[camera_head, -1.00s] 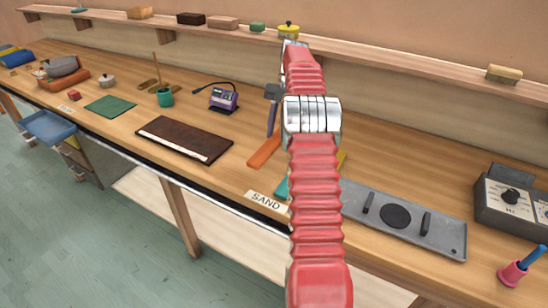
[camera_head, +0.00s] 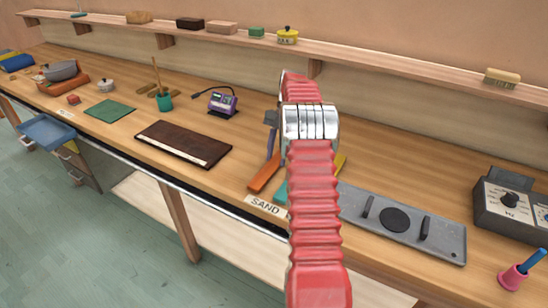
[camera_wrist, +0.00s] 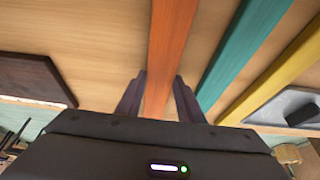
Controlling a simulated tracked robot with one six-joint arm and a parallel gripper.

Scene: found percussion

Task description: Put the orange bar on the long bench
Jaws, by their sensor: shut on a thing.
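The orange bar (camera_head: 263,174) is at the middle of the long wooden bench (camera_head: 390,165), near its front edge. In the wrist view the orange bar (camera_wrist: 171,45) runs away from me between the two dark fingers. My gripper (camera_wrist: 158,98) is shut on it; in the head view my gripper (camera_head: 272,143) points down at the bar, partly behind my arm. The bar is low over or on the bench top; I cannot tell whether it touches. A teal bar (camera_wrist: 240,50) and a yellow bar (camera_wrist: 285,70) lie to its right, apart from it.
A dark brown board (camera_head: 180,143) lies to the left and a grey plate with a black disc (camera_head: 440,238) to the right. A SAND label (camera_head: 265,205) is at the front edge. A purple device (camera_head: 222,103) stands behind. A shelf (camera_head: 370,68) runs above the bench.

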